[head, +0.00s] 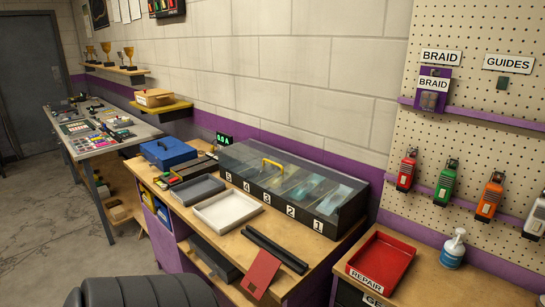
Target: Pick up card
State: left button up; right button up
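A flat dark red card (262,273) lies at the front edge of the wooden workbench, in the lower middle of the head view. No other plain card is clear to me on this bench. Neither of my grippers shows in the head view, so their state and position are hidden.
Two black bars (276,251) lie beside the card. Behind are a white tray (227,222), a grey tray (196,202) and a clear-lidded case (318,226) with numbered compartments. A red repair tray (361,282) stands on the right-hand bench.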

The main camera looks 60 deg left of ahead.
aim_at(263, 269)
jog(key=u, duration=1.85)
